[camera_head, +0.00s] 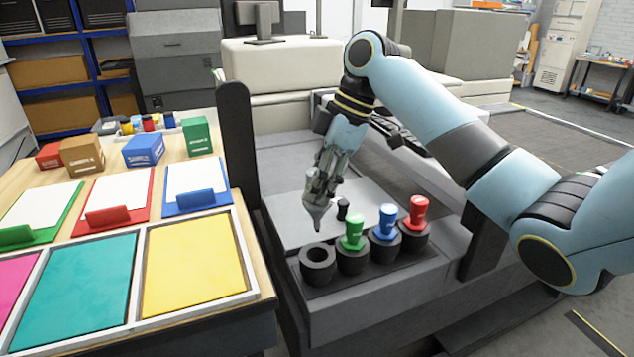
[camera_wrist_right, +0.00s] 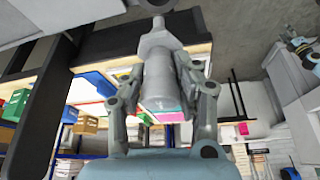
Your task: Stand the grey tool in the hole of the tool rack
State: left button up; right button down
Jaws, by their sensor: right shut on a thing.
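The grey tool (camera_head: 318,212) is held by my right gripper (camera_head: 325,188), with its narrow tip pointing down. In the right wrist view, the gripper (camera_wrist_right: 160,92) has a finger on each side of the grey tool (camera_wrist_right: 158,62). The tool rack (camera_head: 372,274) is a dark base with a row of black ring holders. Its leftmost holder has an empty hole (camera_head: 317,255). The tool's tip is above and close to that hole, apart from it. My left gripper is not in view.
Green (camera_head: 353,230), blue (camera_head: 385,221) and red (camera_head: 417,211) tools stand in the other holders, right of the empty one. A small black piece (camera_head: 343,208) stands behind the rack. A dark post (camera_head: 240,165) rises at left, beside a table with coloured panels (camera_head: 194,262) and boxes.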

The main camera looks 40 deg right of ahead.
aim_at(317, 217)
jog(key=shift+f+b, duration=1.5)
jog(key=shift+r+p, duration=0.15)
jog(key=shift+p, duration=0.4)
jog(key=shift+f, duration=0.25)
jog(key=shift+f+b, duration=0.7)
jog(key=shift+f, duration=0.55)
jog(key=shift+f, duration=0.2)
jog(key=shift+f, duration=0.55)
